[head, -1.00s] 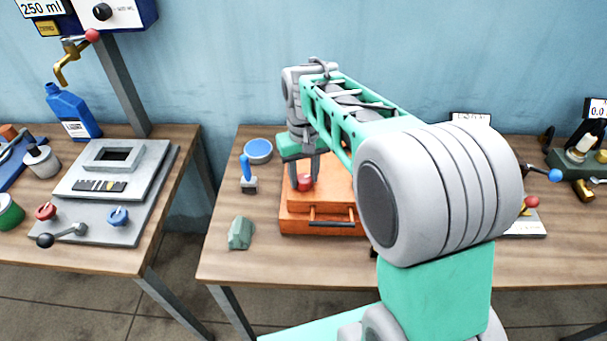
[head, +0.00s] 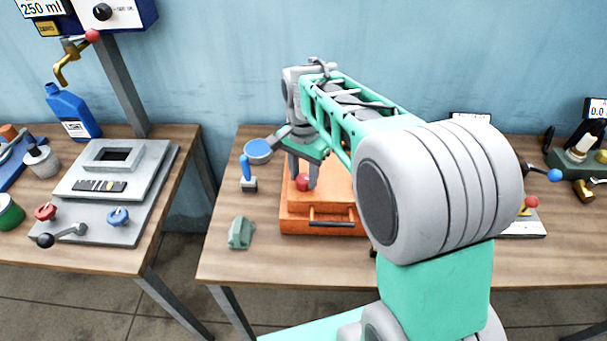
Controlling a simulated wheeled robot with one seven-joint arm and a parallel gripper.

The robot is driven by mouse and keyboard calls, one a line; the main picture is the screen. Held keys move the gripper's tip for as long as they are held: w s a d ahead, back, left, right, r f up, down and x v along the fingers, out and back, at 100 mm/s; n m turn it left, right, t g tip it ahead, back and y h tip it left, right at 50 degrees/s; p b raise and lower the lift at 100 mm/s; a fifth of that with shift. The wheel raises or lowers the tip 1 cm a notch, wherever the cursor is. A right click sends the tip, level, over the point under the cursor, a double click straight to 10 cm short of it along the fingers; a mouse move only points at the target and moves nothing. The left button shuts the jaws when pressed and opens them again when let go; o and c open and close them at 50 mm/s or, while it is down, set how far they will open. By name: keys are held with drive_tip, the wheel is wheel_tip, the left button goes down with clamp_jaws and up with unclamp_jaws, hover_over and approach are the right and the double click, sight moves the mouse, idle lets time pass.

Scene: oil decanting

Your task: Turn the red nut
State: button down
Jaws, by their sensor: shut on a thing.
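The red nut (head: 302,183) sits on top of the orange box (head: 318,213) on the middle table, near the box's left side. My gripper (head: 303,178) points down over the box, with its grey fingers around the red nut and shut on it. My arm comes in from the right and hides much of the box's right part. The far side of the nut is hidden by the fingers.
Left of the box are a blue-handled tool (head: 248,174), a blue round dish (head: 258,151) and a green block (head: 240,233). A grey fixture (head: 130,170) with red and blue knobs stands on the left table. The table front is clear.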

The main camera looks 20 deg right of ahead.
sight(304, 178)
drive_tip(key=shift+m, duration=1)
drive_tip(key=c, duration=0.9)
unclamp_jaws()
wheel_tip(304, 178, up, 8)
drive_tip(key=shift+f+b, duration=0.1)
drive_tip(key=shift+b, duration=0.35)
